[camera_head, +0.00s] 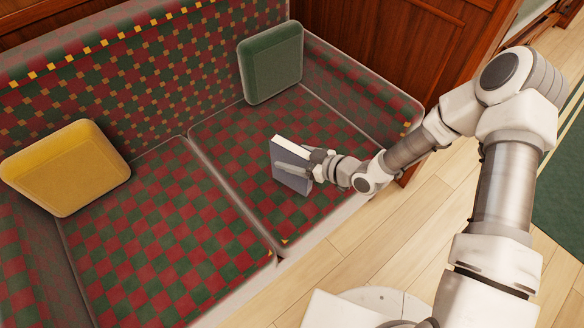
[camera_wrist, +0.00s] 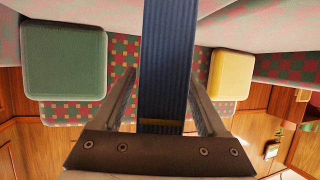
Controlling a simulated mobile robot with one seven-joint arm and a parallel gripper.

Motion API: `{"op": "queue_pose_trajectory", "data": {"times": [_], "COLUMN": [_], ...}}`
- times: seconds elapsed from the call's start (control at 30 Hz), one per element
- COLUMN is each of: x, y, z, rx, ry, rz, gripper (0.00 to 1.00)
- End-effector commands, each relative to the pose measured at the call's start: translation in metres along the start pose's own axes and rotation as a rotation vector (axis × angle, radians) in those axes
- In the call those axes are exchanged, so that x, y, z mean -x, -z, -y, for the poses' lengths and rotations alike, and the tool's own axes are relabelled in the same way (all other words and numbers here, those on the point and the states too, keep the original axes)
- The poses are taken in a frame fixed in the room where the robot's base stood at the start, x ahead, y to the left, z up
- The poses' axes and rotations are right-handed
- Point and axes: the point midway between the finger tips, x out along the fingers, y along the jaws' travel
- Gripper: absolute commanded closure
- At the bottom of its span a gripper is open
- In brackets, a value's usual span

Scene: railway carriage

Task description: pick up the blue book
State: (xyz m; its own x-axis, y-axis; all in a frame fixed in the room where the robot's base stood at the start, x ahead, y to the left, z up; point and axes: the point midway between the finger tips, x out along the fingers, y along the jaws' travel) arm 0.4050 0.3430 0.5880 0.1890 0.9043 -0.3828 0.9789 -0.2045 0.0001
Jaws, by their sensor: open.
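The blue book (camera_head: 287,178) stands upright on the right seat cushion, near its front edge, with its pale page edge on top. In the wrist view its ribbed blue spine (camera_wrist: 167,50) with a yellow band runs down between my two fingers. My gripper (camera_head: 306,166) reaches in from the right at the book. In the wrist view my gripper (camera_wrist: 164,76) is open, one finger on each side of the book, with a gap showing on both sides. The fingers partly cover the book in the head view.
The checked bench has two seat cushions (camera_head: 165,230). A green pillow (camera_head: 271,62) leans on the backrest at the right end and a yellow pillow (camera_head: 65,167) at the left. An armrest (camera_head: 365,88) closes the right end. The wooden floor (camera_head: 440,215) in front is clear.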

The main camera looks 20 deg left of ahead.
Motion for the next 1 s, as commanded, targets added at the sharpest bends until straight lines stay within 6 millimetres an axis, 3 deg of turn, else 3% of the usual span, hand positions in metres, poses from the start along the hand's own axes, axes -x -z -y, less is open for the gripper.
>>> {"op": "queue_pose_trajectory", "data": {"times": [0.17, 0.5, 0.6, 1.0], "x": [0.0003, 0.0006, 0.0007, 0.0008], "y": [0.0004, 0.0002, 0.0002, 0.0001], "z": [-0.0003, -0.0004, -0.0004, -0.0005], "rx": [0.000, 0.000, 0.000, 0.000], "ry": [-0.001, -0.001, -0.001, -0.001], "rz": [0.000, 0.000, 0.000, 0.000], "gripper": [0.25, 0.86, 1.00, 1.00]}}
